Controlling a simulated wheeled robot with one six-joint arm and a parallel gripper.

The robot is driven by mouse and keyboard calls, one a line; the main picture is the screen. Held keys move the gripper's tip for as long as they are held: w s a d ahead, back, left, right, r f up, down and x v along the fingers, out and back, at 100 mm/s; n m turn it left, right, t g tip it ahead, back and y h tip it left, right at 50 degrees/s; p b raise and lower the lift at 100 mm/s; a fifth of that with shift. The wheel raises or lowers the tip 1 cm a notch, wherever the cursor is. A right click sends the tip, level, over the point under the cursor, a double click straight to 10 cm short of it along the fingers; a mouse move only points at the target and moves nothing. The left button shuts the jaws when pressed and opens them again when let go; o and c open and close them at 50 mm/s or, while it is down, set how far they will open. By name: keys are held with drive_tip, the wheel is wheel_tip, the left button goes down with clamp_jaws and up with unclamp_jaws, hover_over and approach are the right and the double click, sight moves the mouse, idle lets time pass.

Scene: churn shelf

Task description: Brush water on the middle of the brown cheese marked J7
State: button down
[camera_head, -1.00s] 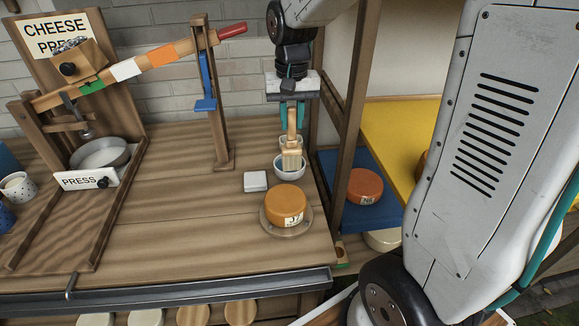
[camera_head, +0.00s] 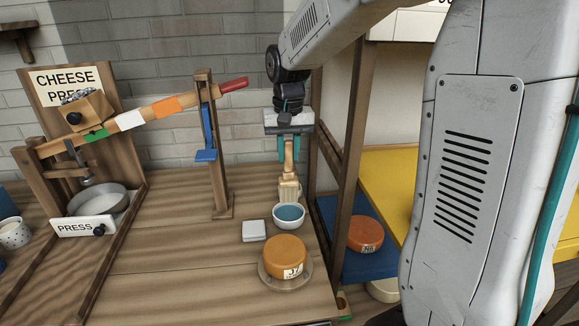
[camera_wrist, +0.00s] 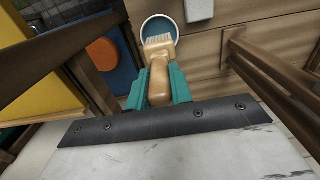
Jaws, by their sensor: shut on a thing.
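The brown cheese marked J7 (camera_head: 285,255) sits on a round plate (camera_head: 286,283) near the front of the wooden counter, label facing me. Behind it stands a small white bowl (camera_head: 289,223) of blue water, which also shows in the wrist view (camera_wrist: 157,20). My gripper (camera_head: 288,150) is shut on the wooden handle of a brush (camera_head: 289,185). The brush hangs upright, bristles down, above or just behind the bowl's rim. In the wrist view the brush (camera_wrist: 159,65) lies between my teal fingers, its bristles overlapping the bowl. Whether they are wet I cannot tell.
A small white block (camera_head: 253,230) lies left of the bowl. The cheese press (camera_head: 95,200) with its lever stands at the left. Right of a wooden post, an orange cheese marked N6 (camera_head: 365,233) sits on a blue shelf (camera_head: 338,210), beside a yellow shelf (camera_head: 385,185).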

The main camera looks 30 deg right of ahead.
sight(289, 171)
drive_tip(key=shift+f, duration=2.9)
drive_tip(key=shift+s+f, duration=0.1)
drive_tip(key=shift+f, duration=0.45)
drive_tip(key=shift+r, duration=3.55)
